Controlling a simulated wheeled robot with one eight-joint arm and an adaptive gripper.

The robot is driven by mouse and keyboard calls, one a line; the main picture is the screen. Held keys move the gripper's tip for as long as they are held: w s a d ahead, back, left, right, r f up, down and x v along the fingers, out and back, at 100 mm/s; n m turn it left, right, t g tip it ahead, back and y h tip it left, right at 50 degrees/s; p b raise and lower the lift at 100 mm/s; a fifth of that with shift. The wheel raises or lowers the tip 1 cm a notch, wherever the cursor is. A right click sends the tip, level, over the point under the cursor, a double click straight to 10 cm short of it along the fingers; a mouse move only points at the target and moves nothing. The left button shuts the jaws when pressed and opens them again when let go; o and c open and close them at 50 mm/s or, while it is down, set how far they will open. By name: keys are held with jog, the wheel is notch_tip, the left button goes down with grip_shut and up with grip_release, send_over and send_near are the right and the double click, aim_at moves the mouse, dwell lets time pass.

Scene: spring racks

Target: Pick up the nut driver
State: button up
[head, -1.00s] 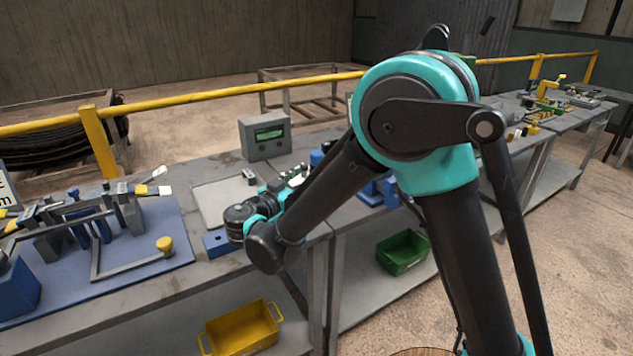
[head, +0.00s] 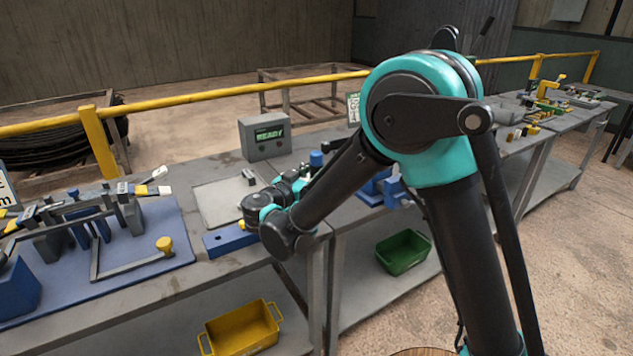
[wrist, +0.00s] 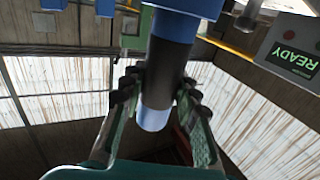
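The nut driver shows in the wrist view as a cylinder (wrist: 166,70) with a dark middle band, a wide blue part at the top and a paler blue end between my fingers. My gripper (wrist: 162,92) has one finger on each side of the dark band, and both pads appear to touch it. In the head view my gripper (head: 300,180) is low over the bench, mostly hidden by its own wrist. A blue top (head: 316,158), which looks like the driver's, shows just behind it. Its lower part is hidden.
A grey box (head: 264,150) with a lit READY display stands behind. A flat grey plate (head: 215,205) and a blue block (head: 228,240) lie to the left. A blue mat (head: 140,255) carries racks and tools. Yellow (head: 240,330) and green (head: 402,252) bins sit below the benchtop.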

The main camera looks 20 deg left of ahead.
grip_shut()
jog(key=shift+r, duration=0.1)
